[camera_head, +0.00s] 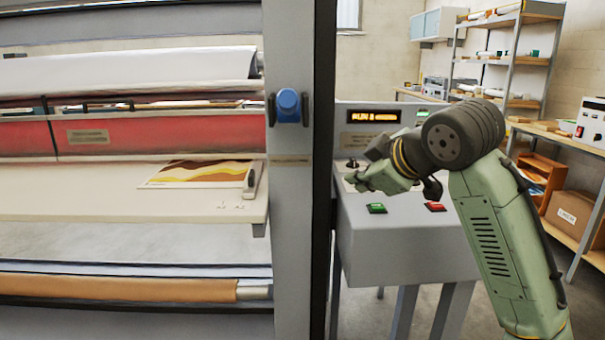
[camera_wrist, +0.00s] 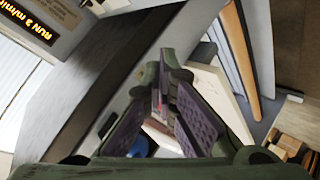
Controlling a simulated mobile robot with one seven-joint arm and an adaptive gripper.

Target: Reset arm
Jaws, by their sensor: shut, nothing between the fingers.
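My gripper (camera_head: 358,181) is in front of the grey control console (camera_head: 385,240), above its sloped top and level with the upper panel. It points left toward the machine's upright post. My forearm and wrist cover part of the console. In the wrist view the gripper's fingers (camera_wrist: 167,88), with purple inner pads, are shut with nothing held. The console has a lit amber display (camera_head: 373,116), which also shows in the wrist view (camera_wrist: 30,28). A green button (camera_head: 376,208) and a red button (camera_head: 434,206) are on its top.
The laminator's grey post (camera_head: 293,220) stands close left of my gripper, with a blue knob (camera_head: 288,104) on it. A patterned print (camera_head: 200,174) lies on the feed table (camera_head: 90,203). Shelves (camera_head: 515,60) and a cardboard box (camera_head: 573,215) are at right.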

